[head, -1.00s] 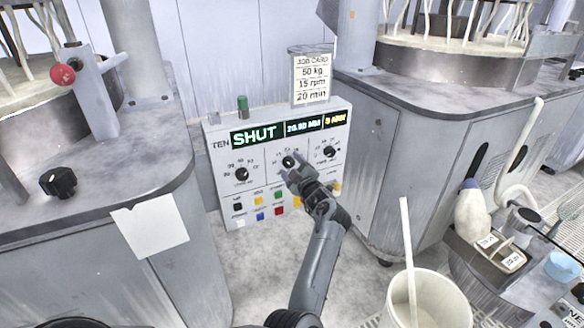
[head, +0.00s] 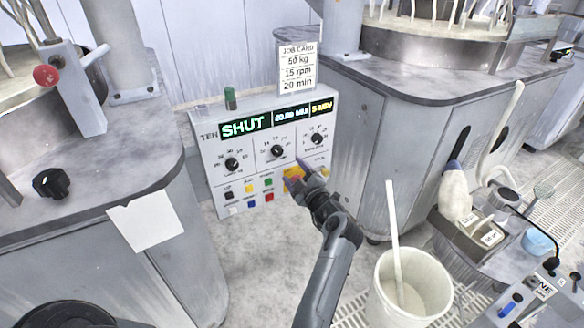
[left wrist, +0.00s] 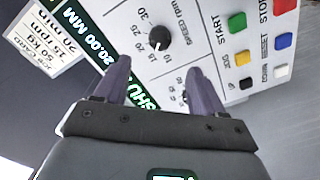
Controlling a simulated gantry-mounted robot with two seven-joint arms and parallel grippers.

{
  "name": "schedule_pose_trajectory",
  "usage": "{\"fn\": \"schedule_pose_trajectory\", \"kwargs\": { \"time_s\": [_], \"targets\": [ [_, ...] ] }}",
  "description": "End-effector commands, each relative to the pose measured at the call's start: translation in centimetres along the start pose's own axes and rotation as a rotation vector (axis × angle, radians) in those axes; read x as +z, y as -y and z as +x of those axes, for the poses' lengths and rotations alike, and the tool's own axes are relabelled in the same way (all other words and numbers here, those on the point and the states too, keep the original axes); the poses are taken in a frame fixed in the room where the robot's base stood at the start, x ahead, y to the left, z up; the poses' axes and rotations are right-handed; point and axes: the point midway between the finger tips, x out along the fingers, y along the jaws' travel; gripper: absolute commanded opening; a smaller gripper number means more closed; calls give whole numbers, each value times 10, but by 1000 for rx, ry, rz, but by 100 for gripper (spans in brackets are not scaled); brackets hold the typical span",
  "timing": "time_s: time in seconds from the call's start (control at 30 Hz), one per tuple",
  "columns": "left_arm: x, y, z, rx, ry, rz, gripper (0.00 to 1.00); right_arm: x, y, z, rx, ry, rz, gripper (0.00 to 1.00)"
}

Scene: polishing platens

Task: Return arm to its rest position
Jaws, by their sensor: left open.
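My left gripper (head: 292,172) is in front of the lower right part of the white control panel (head: 207,172). Its jaws are open with nothing between them. In the left wrist view the two dark fingers (left wrist: 158,68) stand apart, with the panel beyond them. The speed knob (left wrist: 158,38) lies past the fingertips, apart from them. In the head view the middle knob (head: 277,151) is clear of the gripper. The hand covers some of the panel's right-hand buttons. My right gripper is not in view.
The display (head: 243,127) reads SHUT. A job card (head: 297,67) stands above the panel. Grey machine cabinets flank it, with a paper sheet (head: 144,219) on the left one. A white bucket (head: 412,300) with a stick stands at lower right, close to my forearm.

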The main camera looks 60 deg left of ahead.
Motion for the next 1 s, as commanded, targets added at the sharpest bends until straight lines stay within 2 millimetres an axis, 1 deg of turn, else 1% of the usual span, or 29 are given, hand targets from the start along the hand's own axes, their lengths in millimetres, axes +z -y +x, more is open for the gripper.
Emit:
{"fn": "schedule_pose_trajectory", "kwargs": {
  "time_s": [0.5,0.57,0.67,0.77,0.87,0.9,0.97,1.0],
  "targets": [
    [-2,0,1,6,5,3,69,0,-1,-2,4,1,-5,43],
    [-5,-2,3,19,18,9,69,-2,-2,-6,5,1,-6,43],
    [-13,-7,9,62,66,36,69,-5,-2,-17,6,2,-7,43],
    [-23,-17,12,141,158,93,69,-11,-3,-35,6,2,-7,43],
    [-30,-31,0,256,300,197,69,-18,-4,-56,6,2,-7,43],
    [-32,-37,-11,309,368,252,69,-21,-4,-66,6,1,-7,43],
    [-32,-42,-35,390,483,353,69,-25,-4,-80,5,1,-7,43],
    [-32,-44,-55,443,563,427,69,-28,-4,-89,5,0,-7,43]
  ]
}}
